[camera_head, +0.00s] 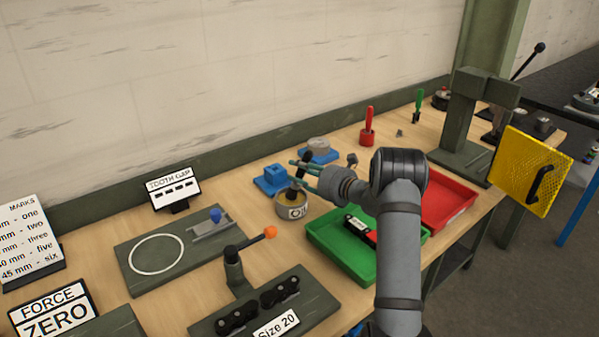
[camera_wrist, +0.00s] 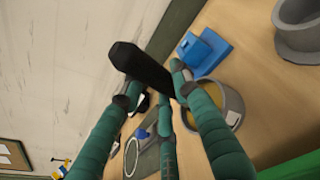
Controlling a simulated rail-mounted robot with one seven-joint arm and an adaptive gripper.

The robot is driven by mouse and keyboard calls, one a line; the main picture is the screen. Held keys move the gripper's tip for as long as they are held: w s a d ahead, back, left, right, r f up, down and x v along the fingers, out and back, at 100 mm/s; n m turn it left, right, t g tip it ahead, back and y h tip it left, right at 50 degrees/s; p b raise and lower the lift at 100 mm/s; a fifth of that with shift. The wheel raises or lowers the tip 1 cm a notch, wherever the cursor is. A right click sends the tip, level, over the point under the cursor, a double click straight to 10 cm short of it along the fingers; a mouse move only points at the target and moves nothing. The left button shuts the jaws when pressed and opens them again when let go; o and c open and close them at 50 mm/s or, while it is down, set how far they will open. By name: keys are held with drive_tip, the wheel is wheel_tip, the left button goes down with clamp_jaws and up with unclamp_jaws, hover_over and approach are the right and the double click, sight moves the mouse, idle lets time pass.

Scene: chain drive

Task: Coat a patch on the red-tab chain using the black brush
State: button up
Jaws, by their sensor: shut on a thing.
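My gripper (camera_head: 303,170) is shut on the black brush (camera_head: 306,157), over the oil can (camera_head: 293,208). The brush points down to the can's mouth; I cannot tell whether its tip touches the oil. In the wrist view, the dark brush handle (camera_wrist: 140,66) lies between my green fingers, and the can (camera_wrist: 236,104) with yellowish oil is partly hidden behind a finger. A dark piece with a white label and a red part (camera_head: 360,228) lies in the green tray (camera_head: 341,254), partly hidden by my arm; it may be the red-tab chain.
A red tray (camera_head: 447,198) stands right of the green one. A blue block (camera_head: 271,179) sits behind the can. A board with black chain pieces (camera_head: 236,318) and a post with an orange tip (camera_head: 270,232) stand in front left. A red-handled tool (camera_head: 368,128) stands at the back.

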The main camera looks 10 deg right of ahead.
drive_tip(key=shift+f, duration=0.35)
idle(0.6)
drive_tip(key=shift+r+p, duration=2.5)
drive_tip(key=shift+r, duration=1.05)
